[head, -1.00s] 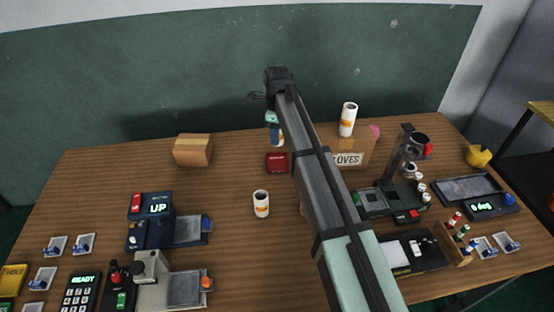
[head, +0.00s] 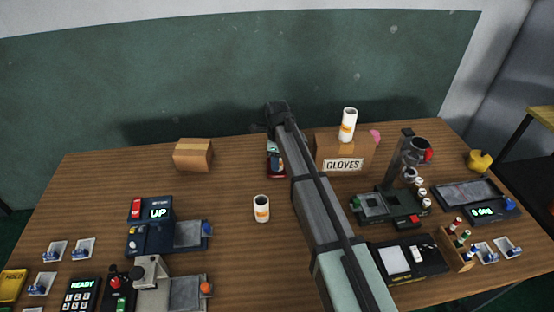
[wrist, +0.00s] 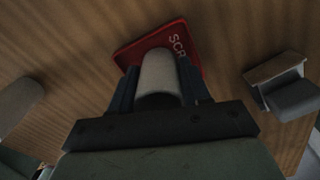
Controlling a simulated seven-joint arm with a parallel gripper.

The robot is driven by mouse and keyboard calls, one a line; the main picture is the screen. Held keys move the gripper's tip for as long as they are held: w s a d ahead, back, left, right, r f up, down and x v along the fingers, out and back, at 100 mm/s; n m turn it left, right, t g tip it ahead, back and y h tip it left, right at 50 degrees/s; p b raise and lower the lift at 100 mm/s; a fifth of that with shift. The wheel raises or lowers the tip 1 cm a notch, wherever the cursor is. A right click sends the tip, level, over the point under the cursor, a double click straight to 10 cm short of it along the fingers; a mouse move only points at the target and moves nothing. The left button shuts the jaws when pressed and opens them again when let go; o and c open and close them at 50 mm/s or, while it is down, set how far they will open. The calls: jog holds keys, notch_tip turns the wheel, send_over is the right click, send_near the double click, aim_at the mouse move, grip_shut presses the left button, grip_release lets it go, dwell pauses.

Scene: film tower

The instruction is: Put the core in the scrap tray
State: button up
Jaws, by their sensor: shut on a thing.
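My gripper (wrist: 160,85) is shut on the core, a pale cylinder (wrist: 158,72) that stands out between the two dark fingers in the wrist view. The red scrap tray (wrist: 136,52) shows behind and under the core there, with part of its white lettering visible. In the head view my gripper (head: 272,148) is at the back middle of the table, over the red scrap tray (head: 277,172). The core is mostly hidden by my arm there. I cannot tell whether the core touches the tray.
A white roll with an orange label (head: 261,209) stands in front of the tray. Another roll (head: 348,124) stands on the GLOVES box (head: 343,155) to the right. A cardboard box (head: 193,154) sits to the left. Devices fill both sides of the table.

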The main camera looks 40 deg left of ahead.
jog(key=shift+f, duration=0.15)
jog(key=o, duration=1.1)
jog(key=shift+o, duration=0.2)
notch_tip(320, 180, up, 12)
jog(key=shift+r, duration=0.2)
